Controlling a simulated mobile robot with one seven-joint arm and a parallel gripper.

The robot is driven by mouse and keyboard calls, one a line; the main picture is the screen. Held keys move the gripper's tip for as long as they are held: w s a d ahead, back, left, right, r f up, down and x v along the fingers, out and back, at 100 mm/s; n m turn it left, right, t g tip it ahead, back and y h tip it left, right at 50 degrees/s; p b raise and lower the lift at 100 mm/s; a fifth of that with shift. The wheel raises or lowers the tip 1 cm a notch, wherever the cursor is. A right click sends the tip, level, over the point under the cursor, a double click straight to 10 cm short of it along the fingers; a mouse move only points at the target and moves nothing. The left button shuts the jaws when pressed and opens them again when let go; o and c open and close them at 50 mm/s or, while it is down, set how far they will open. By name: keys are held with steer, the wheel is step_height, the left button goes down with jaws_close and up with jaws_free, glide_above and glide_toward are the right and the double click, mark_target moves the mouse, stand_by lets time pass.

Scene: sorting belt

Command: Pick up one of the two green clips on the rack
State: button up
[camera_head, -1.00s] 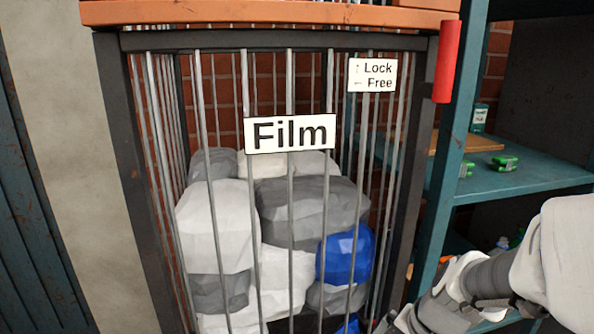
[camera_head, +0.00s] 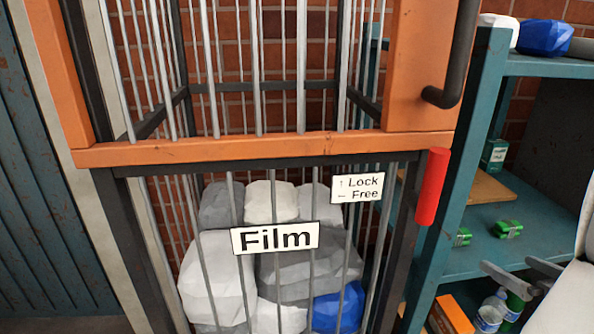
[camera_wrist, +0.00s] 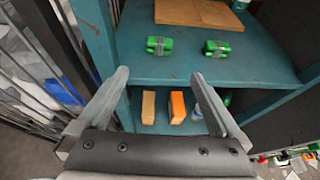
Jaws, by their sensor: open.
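Two green clips sit apart on a teal rack shelf (camera_head: 480,258). In the head view, the left clip (camera_head: 462,237) is partly behind the rack post and the right clip (camera_head: 508,229) is in full view. In the wrist view, the left clip (camera_wrist: 159,46) and right clip (camera_wrist: 217,48) lie beyond my fingertips, each with a grey band around its middle. My gripper (camera_wrist: 158,78) is open and empty, its fingers pointing at the shelf's front edge. In the head view my gripper (camera_head: 522,268) shows at the right, in front of the rack.
A cardboard piece (camera_wrist: 200,12) lies behind the clips. A lower shelf holds an orange box (camera_wrist: 177,107), a tan box (camera_wrist: 148,107) and bottles (camera_head: 490,312). Left of the rack stands a barred cage with a Film sign (camera_head: 275,237) and a red handle (camera_head: 432,187).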

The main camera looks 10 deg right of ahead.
steer(key=b, duration=0.5)
glide_toward(456, 245)
steer(key=w, duration=0.2)
steer(key=w+d, duration=0.1)
steer(key=shift+w+d+r, duration=0.1)
steer(key=shift+w+r, duration=0.2)
steer(key=shift+w, duration=0.05)
steer(key=shift+a+b+x, duration=0.2)
steer(key=shift+b+x, duration=0.55)
steer(key=shift+x, duration=2.15)
steer(key=shift+w+r, duration=0.1)
steer(key=shift+r, duration=0.15)
steer(key=c, duration=1.3)
steer(key=shift+o, duration=0.2)
